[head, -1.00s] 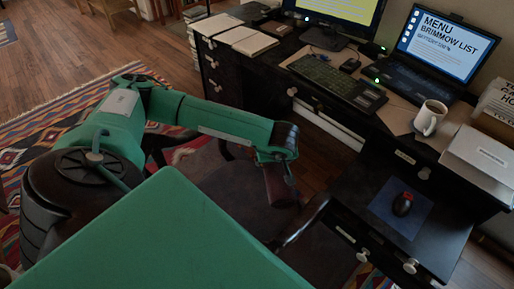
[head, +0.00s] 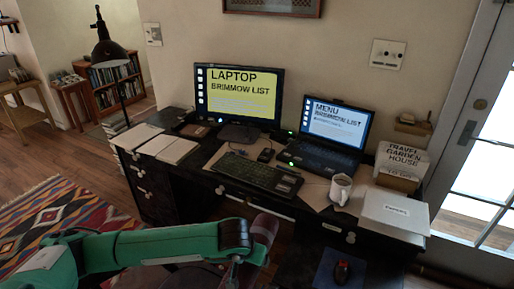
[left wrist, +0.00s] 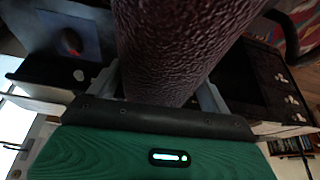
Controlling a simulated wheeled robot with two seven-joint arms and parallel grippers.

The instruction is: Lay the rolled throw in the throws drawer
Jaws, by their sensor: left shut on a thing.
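The rolled throw (left wrist: 170,45) is a dark maroon, rough-textured cylinder, seen up close in the left wrist view. My left gripper (left wrist: 160,88) is shut on it, with one grey finger on each side. Its far end is cut off by the picture's top edge. I cannot tell which one is the throws drawer. My right gripper is not in view.
The desktop holds a monitor (head: 238,97), a laptop (head: 325,132), a keyboard (head: 260,172), a white mug (head: 340,188) and a white box (head: 396,212). A patterned rug (head: 60,215) covers the floor at left.

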